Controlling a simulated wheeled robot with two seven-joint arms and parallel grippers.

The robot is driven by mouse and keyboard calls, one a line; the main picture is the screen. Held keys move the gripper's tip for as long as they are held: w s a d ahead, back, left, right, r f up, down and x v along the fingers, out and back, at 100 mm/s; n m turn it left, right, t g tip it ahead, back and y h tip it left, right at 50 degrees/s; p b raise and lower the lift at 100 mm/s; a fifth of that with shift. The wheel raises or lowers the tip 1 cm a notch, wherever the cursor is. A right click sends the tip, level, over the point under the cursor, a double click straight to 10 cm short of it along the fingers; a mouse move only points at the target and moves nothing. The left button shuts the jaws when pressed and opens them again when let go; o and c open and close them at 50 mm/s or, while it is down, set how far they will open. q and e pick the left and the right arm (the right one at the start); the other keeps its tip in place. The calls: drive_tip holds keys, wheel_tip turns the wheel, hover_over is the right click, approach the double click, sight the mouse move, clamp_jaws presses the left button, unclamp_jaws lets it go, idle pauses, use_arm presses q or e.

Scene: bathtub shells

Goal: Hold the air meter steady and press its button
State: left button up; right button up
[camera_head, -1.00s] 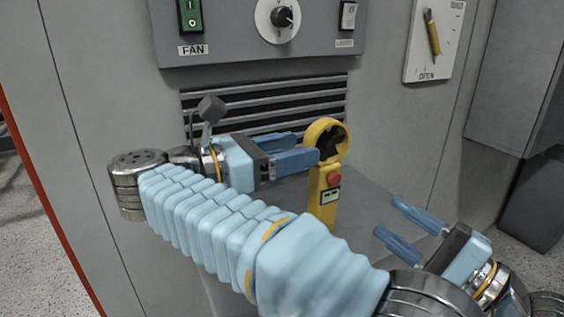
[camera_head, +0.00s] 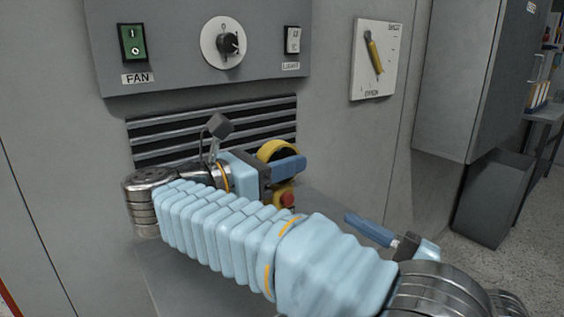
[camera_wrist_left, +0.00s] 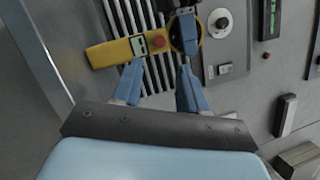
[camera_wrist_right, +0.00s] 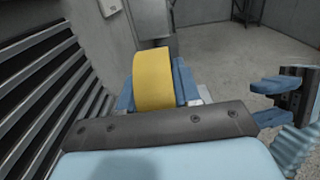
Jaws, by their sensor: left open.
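The yellow air meter (camera_head: 277,150) has a ring-shaped head, and its red button (camera_head: 287,199) shows just below my right gripper. My right gripper (camera_head: 296,166) has its fingers on both sides of the ring. The right wrist view shows the yellow ring (camera_wrist_right: 153,80) filling the gap between the fingers, flush against both. My left gripper (camera_wrist_left: 160,66) is open and empty, pointing at the meter's handle. In the left wrist view the red button (camera_wrist_left: 157,42) and small display lie ahead of its fingertips. In the head view my right arm hides most of the handle.
A slatted vent (camera_head: 212,125) is in the wall close behind the meter. Above it is a panel (camera_head: 170,70) with a green FAN switch, a knob and another switch. A white dial plate (camera_head: 376,60) and a grey cabinet (camera_head: 458,80) are to the right.

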drive_tip(key=c, duration=0.5)
use_arm(q)
clamp_jaws()
idle(1.3)
